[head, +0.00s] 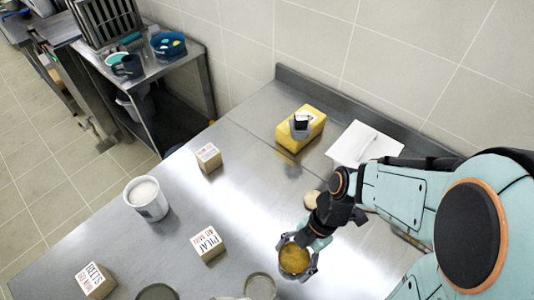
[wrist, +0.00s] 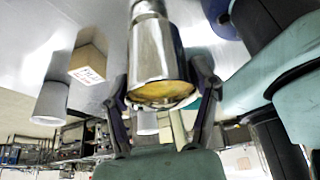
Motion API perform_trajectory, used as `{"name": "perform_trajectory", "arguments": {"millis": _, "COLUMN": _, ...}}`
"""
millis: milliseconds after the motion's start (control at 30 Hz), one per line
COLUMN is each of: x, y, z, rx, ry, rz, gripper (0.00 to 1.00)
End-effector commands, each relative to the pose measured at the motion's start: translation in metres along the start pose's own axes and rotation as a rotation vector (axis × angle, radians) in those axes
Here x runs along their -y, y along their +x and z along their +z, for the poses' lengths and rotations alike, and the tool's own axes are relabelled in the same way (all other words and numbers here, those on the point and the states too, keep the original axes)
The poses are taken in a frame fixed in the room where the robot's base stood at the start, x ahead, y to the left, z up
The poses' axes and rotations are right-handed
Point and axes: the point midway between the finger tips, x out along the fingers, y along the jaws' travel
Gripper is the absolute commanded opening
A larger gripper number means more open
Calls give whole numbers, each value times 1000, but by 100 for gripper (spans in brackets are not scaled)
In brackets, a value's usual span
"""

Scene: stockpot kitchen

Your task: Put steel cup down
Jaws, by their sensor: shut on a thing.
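The steel cup (head: 294,260) shows from above in the head view, with yellow-brown contents inside. It is in my gripper (head: 297,258), near the front of the steel table (head: 240,235). In the wrist view the shiny cup (wrist: 155,50) fills the middle, its open end and contents facing the camera. The dark fingers of my gripper (wrist: 162,92) are on either side of it, shut on it. I cannot tell whether the cup's base touches the table.
A label block (head: 207,244) stands left of the cup, with a round lid-like disc (head: 260,287) nearer.

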Motion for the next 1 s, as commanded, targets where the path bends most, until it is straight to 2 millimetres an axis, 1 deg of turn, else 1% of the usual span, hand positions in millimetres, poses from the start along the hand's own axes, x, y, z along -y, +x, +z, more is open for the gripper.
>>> {"name": "perform_trajectory", "arguments": {"millis": 67, "x": -12, "y": 4, "z": 8, "rx": -4, "ry": 8, "rz": -1, "gripper": 21}}
{"name": "perform_trajectory", "arguments": {"millis": 333, "x": -84, "y": 25, "z": 44, "rx": -4, "ry": 6, "rz": 0, "gripper": 21}}
{"name": "perform_trajectory", "arguments": {"millis": 400, "x": -95, "y": 39, "z": 54, "rx": -5, "ry": 8, "rz": -1, "gripper": 21}}
{"name": "perform_trajectory", "arguments": {"millis": 500, "x": -109, "y": 53, "z": 66, "rx": -4, "ry": 7, "rz": 1, "gripper": 21}}
{"name": "perform_trajectory", "arguments": {"millis": 767, "x": -128, "y": 71, "z": 82, "rx": -2, "ry": 8, "rz": 3, "gripper": 21}}
{"name": "perform_trajectory", "arguments": {"millis": 900, "x": -127, "y": 92, "z": 90, "rx": -4, "ry": 10, "rz": 0, "gripper": 21}}
{"name": "perform_trajectory", "arguments": {"millis": 1000, "x": -127, "y": 98, "z": 94, "rx": -2, "ry": 8, "rz": 3, "gripper": 21}}
